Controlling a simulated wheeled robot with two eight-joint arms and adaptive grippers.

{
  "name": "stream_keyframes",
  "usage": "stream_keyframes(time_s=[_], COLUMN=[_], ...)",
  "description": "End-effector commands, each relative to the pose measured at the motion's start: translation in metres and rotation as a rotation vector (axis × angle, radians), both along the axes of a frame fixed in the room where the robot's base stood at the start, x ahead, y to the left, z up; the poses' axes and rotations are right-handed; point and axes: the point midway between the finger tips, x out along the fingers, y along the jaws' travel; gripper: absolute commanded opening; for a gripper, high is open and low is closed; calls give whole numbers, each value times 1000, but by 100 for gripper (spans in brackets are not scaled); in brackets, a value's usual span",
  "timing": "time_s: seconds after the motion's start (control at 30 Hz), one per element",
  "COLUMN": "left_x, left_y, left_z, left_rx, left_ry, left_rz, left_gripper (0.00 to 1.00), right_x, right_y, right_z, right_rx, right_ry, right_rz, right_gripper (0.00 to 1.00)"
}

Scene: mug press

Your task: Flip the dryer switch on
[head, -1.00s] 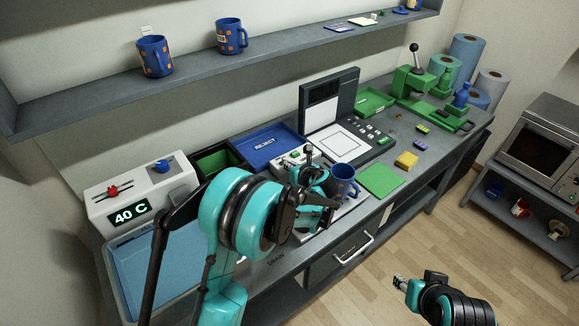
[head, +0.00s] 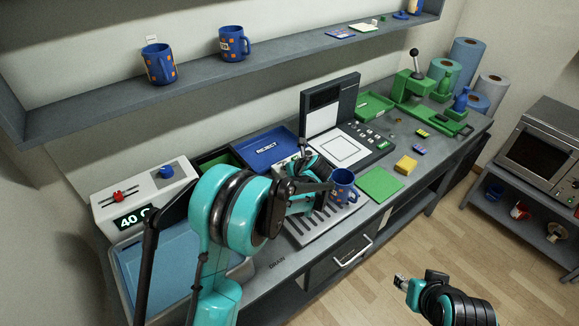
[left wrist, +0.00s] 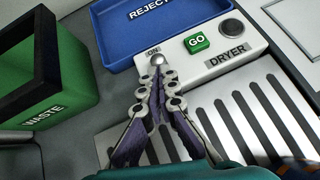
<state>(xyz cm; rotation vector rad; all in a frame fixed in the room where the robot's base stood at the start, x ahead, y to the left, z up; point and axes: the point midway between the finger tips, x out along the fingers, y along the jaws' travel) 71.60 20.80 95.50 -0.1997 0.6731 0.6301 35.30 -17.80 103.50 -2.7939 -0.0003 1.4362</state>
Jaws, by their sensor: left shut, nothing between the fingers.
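The white dryer panel (left wrist: 245,50) carries a green GO button (left wrist: 197,43), a DRYER label and a dark round part. Its switch (left wrist: 157,60) is a small silver ball-tipped lever right by the ON label, in the left wrist view. My left gripper (left wrist: 155,80) is shut and empty, its fingertips at the lever's near side; I cannot tell whether they touch it. In the head view my left arm hides most of the panel. My right gripper (head: 402,283) is low at the right, away from the bench, too small to read its jaws.
A slotted dryer plate (left wrist: 240,120) lies in front of the panel. A blue patterned mug (head: 342,184) stands close to my left gripper. The blue REJECT tray (head: 265,148) is behind and the green WASTE bin (left wrist: 45,85) is to the left.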

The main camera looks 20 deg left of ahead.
Motion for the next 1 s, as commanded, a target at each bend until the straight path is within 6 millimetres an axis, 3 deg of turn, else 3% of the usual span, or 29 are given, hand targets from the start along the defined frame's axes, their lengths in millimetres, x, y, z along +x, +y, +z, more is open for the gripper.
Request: stream_keyframes(time_s=[0.3,0.67,1.0], left_x=[7,9,9], left_y=[10,12,11], left_z=[11,10,25], left_rx=[-159,-152,-151], left_ry=[123,119,118], left_rz=[3,0,0], left_gripper=[0,0,0], right_x=[0,0,0], right_y=[0,0,0], right_z=[23,23,31], right_rx=[0,0,0], right_ry=[0,0,0], right_rz=[0,0,0], right_gripper=[40,40,40])
